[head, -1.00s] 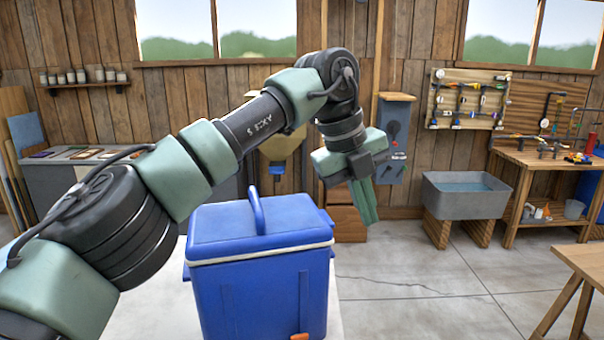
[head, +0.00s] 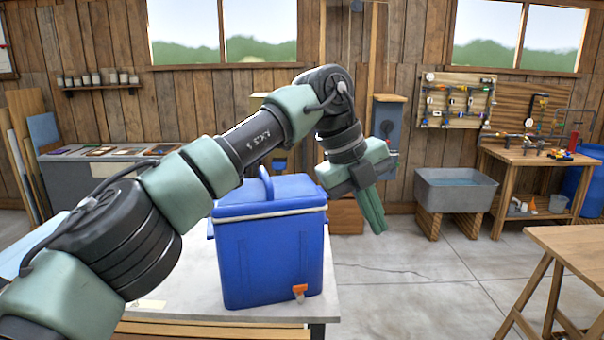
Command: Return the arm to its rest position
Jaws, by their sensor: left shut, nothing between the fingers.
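My left arm comes in from the left and reaches across the head view, bent at the elbow. Its gripper (head: 375,212) points down, to the right of a blue cooler box (head: 268,258). The fingers are together with nothing between them. The cooler stands upright on a pale table (head: 180,290), its lid closed and handle raised. It has an orange spigot (head: 299,292) low on its front. The arm hides part of the cooler's left top. My right gripper is not in view.
A grey water trough (head: 456,190) on wooden supports stands at the back right. A workbench (head: 540,160) with fittings is beside it. A wooden table (head: 575,245) is at the right edge. The concrete floor (head: 420,275) between is clear.

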